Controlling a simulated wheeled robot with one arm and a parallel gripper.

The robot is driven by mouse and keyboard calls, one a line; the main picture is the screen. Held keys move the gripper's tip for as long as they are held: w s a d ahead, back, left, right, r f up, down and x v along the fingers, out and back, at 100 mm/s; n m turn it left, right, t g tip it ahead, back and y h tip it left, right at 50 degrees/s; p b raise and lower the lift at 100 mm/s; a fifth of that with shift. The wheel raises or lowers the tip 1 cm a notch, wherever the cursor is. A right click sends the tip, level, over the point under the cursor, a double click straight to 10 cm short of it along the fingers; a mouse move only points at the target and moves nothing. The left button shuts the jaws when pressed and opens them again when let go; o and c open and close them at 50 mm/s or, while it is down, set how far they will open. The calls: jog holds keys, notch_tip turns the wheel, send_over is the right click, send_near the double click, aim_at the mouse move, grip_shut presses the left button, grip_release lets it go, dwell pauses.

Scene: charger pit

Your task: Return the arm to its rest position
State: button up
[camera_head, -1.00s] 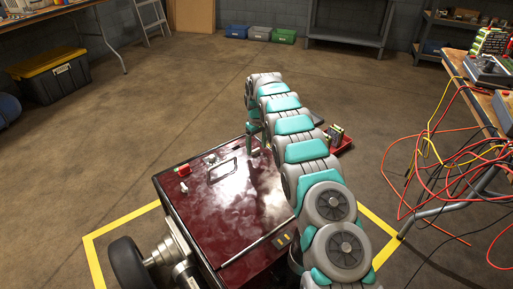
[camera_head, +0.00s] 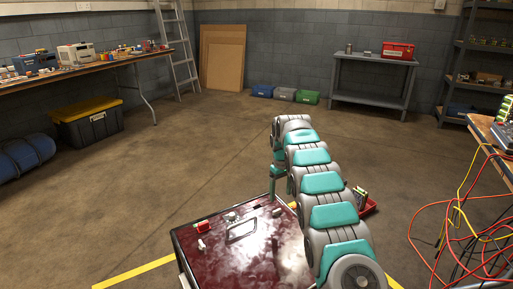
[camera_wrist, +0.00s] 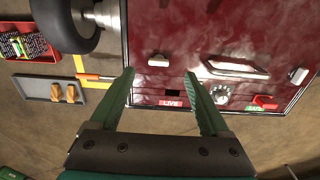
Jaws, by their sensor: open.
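My arm (camera_head: 322,183) reaches forward along the right side of the dark red cabinet (camera_head: 225,262), bent down at its far end. My gripper (camera_wrist: 160,72) is open in the wrist view, with two green fingers apart and nothing between them. The fingers lie in front of the cabinet's lid, around a small dark window and a red "LIVE" label (camera_wrist: 171,103). The lid also shows a handle (camera_wrist: 228,67), a round dial (camera_wrist: 220,93) and a red switch (camera_wrist: 264,102). In the head view the fingers are mostly hidden behind the arm.
A red tray with batteries (camera_wrist: 24,40) and a grey tray (camera_wrist: 40,88) with orange-brown pieces lie beside the cabinet. Red and yellow cables (camera_head: 465,232) hang from the right table (camera_head: 494,136).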

jog(key=s+d+r+m, duration=0.1)
jog(key=s+r, duration=0.4)
jog(key=s, duration=0.4)
jog(key=s+r+m+g, duration=0.1)
jog(key=s+r+m, duration=0.1)
jog(key=s+r, duration=0.5)
jog(key=s+d+r+m, duration=0.1)
jog(key=s+r, duration=0.3)
jog(key=s, duration=0.7)
jog(key=s+a+f, duration=0.1)
jog(key=s+f, duration=0.1)
jog(key=s, duration=1.3)
jog(key=s+a+f+m+g+p, duration=0.1)
jog(key=s+f, duration=0.1)
jog(key=s, duration=1.4)
jog(key=shift+s+a, duration=0.25)
jog(key=shift+a, duration=0.15)
jog(key=shift+f, duration=0.1)
